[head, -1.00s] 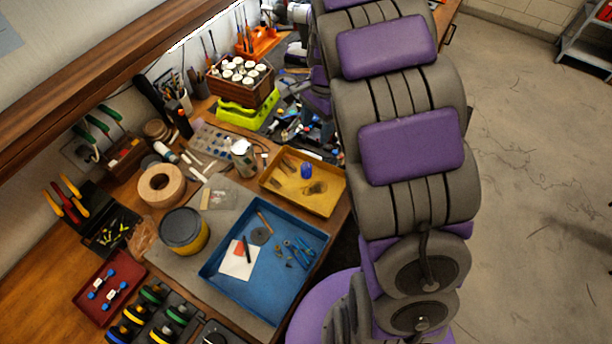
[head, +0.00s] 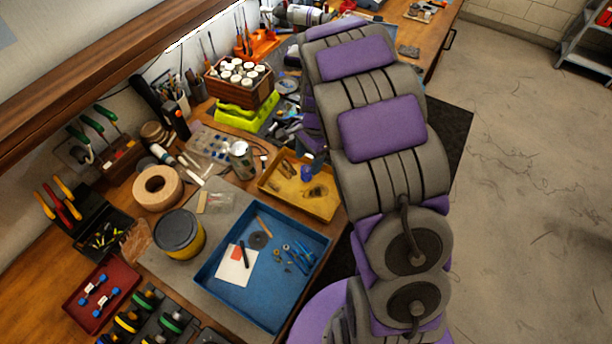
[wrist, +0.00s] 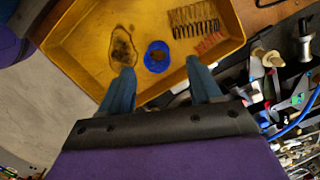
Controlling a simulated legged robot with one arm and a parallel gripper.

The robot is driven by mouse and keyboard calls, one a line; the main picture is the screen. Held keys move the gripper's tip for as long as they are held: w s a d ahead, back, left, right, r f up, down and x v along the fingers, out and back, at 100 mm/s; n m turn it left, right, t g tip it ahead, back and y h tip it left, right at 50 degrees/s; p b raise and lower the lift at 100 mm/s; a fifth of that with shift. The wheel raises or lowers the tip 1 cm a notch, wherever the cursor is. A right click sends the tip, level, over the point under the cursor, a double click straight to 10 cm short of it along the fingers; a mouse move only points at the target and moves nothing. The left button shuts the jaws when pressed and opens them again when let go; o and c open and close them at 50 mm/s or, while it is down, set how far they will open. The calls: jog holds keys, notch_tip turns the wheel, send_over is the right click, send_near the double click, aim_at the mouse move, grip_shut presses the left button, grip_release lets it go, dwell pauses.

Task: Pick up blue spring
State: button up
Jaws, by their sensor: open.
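The blue spring (wrist: 157,57) shows in the wrist view as a round blue ring with a dark centre, apparently seen end-on. It stands in a yellow tray (wrist: 75,50), and it also shows in the head view (head: 306,173). My gripper (wrist: 162,75) is open. Its two blue-grey fingers reach over the tray's near edge, one on each side of the spring and slightly short of it. I see no contact. In the head view my arm mostly hides the gripper.
Dark and reddish coil springs (wrist: 196,24) lie to the right in the tray, and a dark oily patch (wrist: 122,48) is to the left. A blue tray (head: 265,290) with small parts adjoins the yellow one. Tools clutter the bench (wrist: 285,85) beside it.

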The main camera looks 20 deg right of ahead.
aim_at(307, 177)
jog(key=shift+s+a+f+b, duration=0.15)
jog(key=shift+f+b, duration=0.3)
jog(key=shift+f, duration=0.9)
jog(key=shift+s+a+f+b, duration=0.15)
jog(key=shift+f+b, duration=0.25)
jog(key=shift+f, duration=0.95)
jog(key=shift+r, duration=0.1)
jog(key=c, duration=1)
